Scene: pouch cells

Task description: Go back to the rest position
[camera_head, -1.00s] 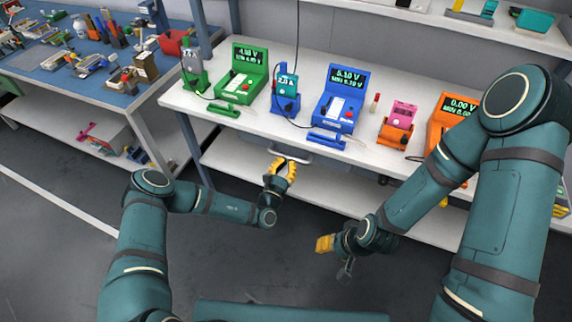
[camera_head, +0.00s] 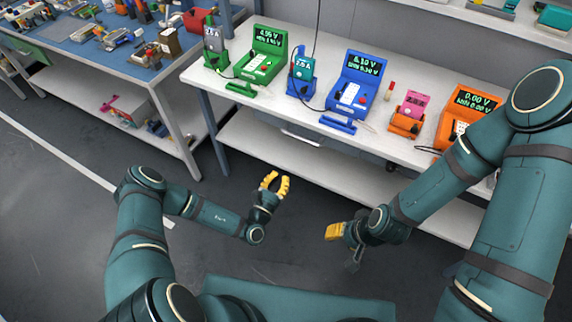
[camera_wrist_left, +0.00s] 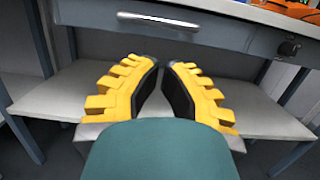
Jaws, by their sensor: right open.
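My left gripper (camera_head: 275,183) is open and empty, with its yellow fingers apart over the floor in front of the white bench (camera_head: 240,98). In the left wrist view its two yellow fingers (camera_wrist_left: 161,85) stand apart with nothing between them, facing the bench's drawer and lower shelf. My right gripper (camera_head: 334,231) is over the floor to the right of the left one, seen from the side. It is open, and I see nothing held in it. Both grippers are clear of the bench top.
The bench holds a green tester (camera_head: 262,54), a blue tester (camera_head: 358,82), an orange tester (camera_head: 466,112) and pouch cells in green, blue and orange holders. A drawer handle (camera_wrist_left: 158,20) is on the bench front. A blue-topped table (camera_head: 85,48) stands at left. Grey floor is free.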

